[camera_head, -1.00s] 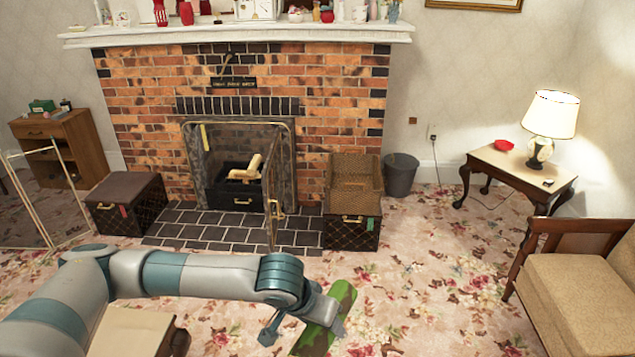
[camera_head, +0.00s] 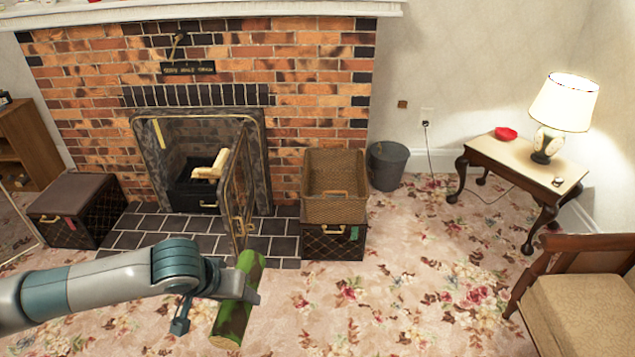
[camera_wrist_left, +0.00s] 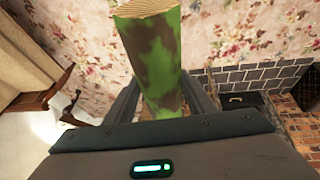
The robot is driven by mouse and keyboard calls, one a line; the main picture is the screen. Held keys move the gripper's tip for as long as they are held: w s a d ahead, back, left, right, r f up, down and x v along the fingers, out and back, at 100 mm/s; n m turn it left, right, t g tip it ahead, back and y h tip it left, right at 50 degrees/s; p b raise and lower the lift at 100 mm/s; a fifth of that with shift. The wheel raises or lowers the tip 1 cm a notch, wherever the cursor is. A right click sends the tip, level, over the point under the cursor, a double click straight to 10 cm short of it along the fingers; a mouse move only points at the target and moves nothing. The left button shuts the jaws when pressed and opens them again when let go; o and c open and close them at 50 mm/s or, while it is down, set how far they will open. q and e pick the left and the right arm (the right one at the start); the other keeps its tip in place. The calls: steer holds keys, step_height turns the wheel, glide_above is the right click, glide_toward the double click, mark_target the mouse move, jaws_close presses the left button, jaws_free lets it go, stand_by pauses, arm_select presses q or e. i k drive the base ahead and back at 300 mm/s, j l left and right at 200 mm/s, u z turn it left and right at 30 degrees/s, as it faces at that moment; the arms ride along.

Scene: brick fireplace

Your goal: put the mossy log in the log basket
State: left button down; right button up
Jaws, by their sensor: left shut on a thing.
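The mossy log (camera_head: 238,300) is a short round log with green and brown patches and a pale cut end. My left gripper (camera_head: 243,286) is shut on it and holds it above the flowered carpet, in front of the hearth. In the left wrist view the log (camera_wrist_left: 152,60) stands between the two fingers of the gripper (camera_wrist_left: 160,100). The log basket (camera_head: 335,205) is an open wicker basket on top of a dark patterned box, right of the fireplace. The log is in front and to the left of the basket, apart from it. My right gripper is not in view.
The dark patterned box (camera_head: 333,242) is under the basket. An open fireplace door (camera_head: 238,190) juts out over the tiled hearth (camera_head: 150,222). A grey bucket (camera_head: 387,165) stands right of the basket. A lamp table (camera_head: 510,160) and an armchair (camera_head: 580,300) are at the right. The carpet between is clear.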

mark_target(332, 188)
steer(key=i, duration=1.15)
steer(key=i+z, duration=0.15)
steer(key=i, duration=0.45)
steer(key=i+j+z, duration=0.15)
steer(key=i, duration=0.45)
steer(key=i+j+z, duration=0.15)
steer(key=i, duration=0.45)
